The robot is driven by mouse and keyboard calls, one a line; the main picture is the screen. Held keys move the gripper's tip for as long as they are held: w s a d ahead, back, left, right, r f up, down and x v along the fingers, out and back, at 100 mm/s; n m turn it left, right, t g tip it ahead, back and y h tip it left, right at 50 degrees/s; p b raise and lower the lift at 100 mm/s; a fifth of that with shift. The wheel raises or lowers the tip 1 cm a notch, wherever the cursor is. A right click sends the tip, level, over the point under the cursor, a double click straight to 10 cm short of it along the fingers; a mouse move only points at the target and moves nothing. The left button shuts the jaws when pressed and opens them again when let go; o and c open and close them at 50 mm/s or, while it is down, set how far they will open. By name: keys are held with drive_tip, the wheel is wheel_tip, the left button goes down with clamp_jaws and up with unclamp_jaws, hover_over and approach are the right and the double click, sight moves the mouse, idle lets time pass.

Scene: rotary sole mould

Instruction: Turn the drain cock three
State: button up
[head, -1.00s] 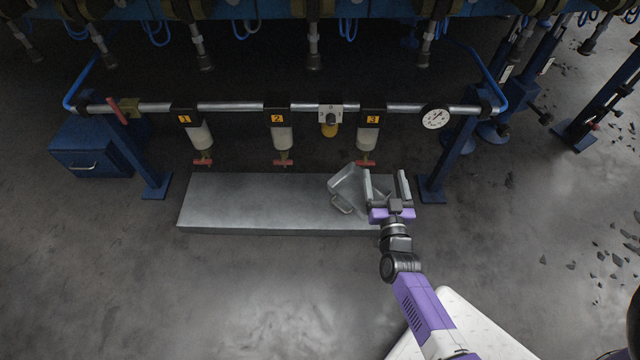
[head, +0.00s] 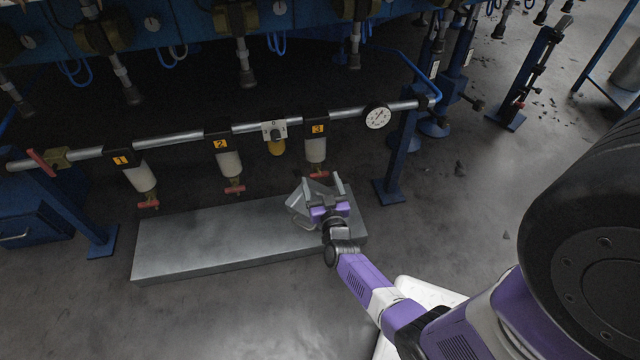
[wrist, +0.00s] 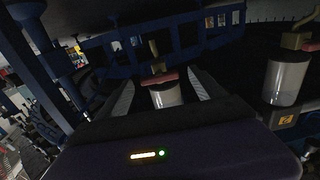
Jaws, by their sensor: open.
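Drain cock three is a small red crossbar handle (head: 319,174) under the clear bowl of the unit labelled 3 (head: 317,129). In the wrist view the red handle (wrist: 158,79) and its bowl (wrist: 166,96) appear upside down, between my two fingers. My gripper (head: 322,186) is open, with its fingers to the left and right of the cock in the head view. Nothing is held. I cannot tell whether a finger touches the handle.
Cock two (head: 235,189) and cock one (head: 148,204) hang to the left on the same pipe. A pressure gauge (head: 377,117) and a blue post (head: 398,160) stand to the right.

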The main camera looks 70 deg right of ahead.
drive_tip(key=shift+w+d, duration=0.25)
drive_tip(key=shift+d, duration=0.15)
drive_tip(key=shift+c, duration=0.5)
drive_tip(key=c, duration=1.3)
drive_tip(key=shift+o, duration=0.2)
drive_tip(key=shift+n, duration=0.3)
drive_tip(key=n+p, duration=0.2)
drive_tip(key=n, duration=0.1)
drive_tip(key=shift+r, duration=0.1)
drive_tip(key=shift+n+p, duration=0.8)
drive_tip(key=shift+n, duration=1.8)
